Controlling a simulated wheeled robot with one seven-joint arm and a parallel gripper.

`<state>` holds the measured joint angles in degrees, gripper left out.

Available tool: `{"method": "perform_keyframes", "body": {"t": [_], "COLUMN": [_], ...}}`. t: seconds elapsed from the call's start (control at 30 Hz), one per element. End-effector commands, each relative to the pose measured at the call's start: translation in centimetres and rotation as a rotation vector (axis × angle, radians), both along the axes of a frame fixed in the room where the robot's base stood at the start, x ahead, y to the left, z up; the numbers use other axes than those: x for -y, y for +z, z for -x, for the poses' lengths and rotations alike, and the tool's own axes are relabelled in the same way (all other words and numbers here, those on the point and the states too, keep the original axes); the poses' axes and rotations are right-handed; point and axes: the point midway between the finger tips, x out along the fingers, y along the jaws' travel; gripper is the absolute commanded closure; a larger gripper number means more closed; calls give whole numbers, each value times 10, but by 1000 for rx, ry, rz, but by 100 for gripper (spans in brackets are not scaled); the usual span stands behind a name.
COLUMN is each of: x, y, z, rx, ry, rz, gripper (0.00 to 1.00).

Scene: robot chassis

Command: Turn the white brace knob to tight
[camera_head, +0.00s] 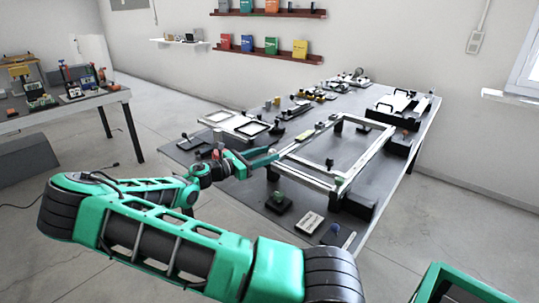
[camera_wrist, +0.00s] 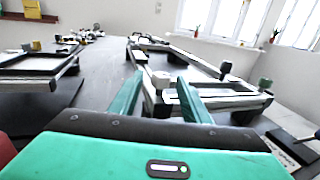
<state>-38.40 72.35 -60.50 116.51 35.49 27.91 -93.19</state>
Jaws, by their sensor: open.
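The white brace knob (camera_wrist: 160,79) is a short pale cylinder at a near corner of the metal chassis frame (camera_wrist: 205,62) in the wrist view. My gripper (camera_wrist: 160,86) is open, with one green finger to the left of the knob and one to the right. I cannot tell whether either finger touches it. In the head view my gripper (camera_head: 264,160) reaches the left end of the metal chassis frame (camera_head: 307,177) on the dark table. I cannot make out the white knob there.
A green knob (camera_wrist: 264,84) and a dark knob (camera_wrist: 225,68) stand to the right. A framed tray (camera_wrist: 38,66) lies to the left. In the head view, a green-knobbed block (camera_head: 279,201) and a label plate (camera_head: 309,222) lie near the dark table's (camera_head: 238,188) front edge.

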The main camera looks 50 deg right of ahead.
Motion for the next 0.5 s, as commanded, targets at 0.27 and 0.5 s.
{"method": "perform_keyframes", "body": {"t": [0.27,0.5], "x": [24,26], "y": [0,0], "z": [5,6], "rx": [-1,-1], "ry": [0,0], "rz": [-1,-1], "gripper": [57,57]}}
